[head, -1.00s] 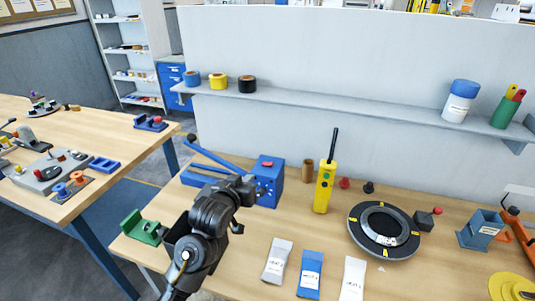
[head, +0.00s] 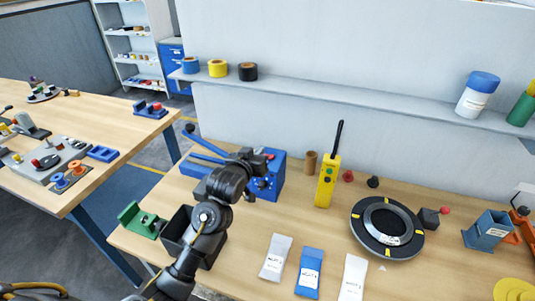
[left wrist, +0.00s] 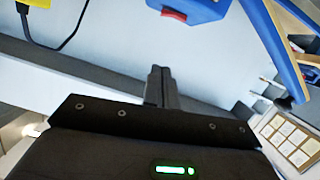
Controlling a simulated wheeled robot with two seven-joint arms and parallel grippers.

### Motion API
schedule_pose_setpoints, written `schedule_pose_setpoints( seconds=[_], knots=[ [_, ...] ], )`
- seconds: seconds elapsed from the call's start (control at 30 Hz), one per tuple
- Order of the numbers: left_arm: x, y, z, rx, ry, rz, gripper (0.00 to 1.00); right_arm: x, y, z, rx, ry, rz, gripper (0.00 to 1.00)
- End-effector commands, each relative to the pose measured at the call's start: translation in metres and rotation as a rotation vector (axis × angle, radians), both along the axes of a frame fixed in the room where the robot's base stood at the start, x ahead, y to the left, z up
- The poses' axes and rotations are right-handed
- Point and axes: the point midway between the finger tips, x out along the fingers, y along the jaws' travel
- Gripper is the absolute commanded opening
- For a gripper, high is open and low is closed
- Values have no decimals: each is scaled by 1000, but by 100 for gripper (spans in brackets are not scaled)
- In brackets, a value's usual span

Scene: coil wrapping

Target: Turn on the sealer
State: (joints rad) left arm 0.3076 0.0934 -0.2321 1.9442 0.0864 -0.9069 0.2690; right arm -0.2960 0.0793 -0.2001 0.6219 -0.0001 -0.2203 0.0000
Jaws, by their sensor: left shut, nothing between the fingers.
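The sealer (head: 270,184) is a blue box with a long blue lever (head: 207,143) reaching to the left, at the back left of the near table. A red switch shows on it in the left wrist view (left wrist: 174,14), at the top edge. My left gripper (head: 252,158) is in front of the sealer's upper part and hides some of it. Its fingers are shut and empty in the left wrist view (left wrist: 160,82); there they look apart from the red switch. In the head view I cannot tell whether they touch the box. My right gripper is not in view.
A yellow handheld device (head: 326,182) with an antenna stands right of the sealer, beside a brown cylinder (head: 310,162). A black bin (head: 180,240) and a green holder (head: 140,219) are at the left edge. A round black ring fixture (head: 387,228) and several pouches lie to the right.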

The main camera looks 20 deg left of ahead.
Motion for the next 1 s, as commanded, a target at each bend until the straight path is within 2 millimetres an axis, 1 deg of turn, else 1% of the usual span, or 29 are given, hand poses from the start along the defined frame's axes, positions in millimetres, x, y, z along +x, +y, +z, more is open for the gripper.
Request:
schedule_pose_setpoints(
  seconds=[0.03,0.1,0.3,0.4,0.6,0.73,1.0],
  knots=[
    [11,-2,1,1,2,-1,0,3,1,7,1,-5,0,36],
    [26,-4,-3,1,3,-1,0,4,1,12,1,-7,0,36],
    [62,-8,-12,1,3,-3,0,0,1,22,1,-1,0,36],
    [61,-10,-30,0,6,-2,0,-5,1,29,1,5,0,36],
    [61,-13,-49,0,2,-4,0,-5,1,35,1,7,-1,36],
    [61,-14,-54,1,1,-2,0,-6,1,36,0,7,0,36],
    [60,-14,-55,0,0,-2,0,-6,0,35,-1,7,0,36]
  ],
)
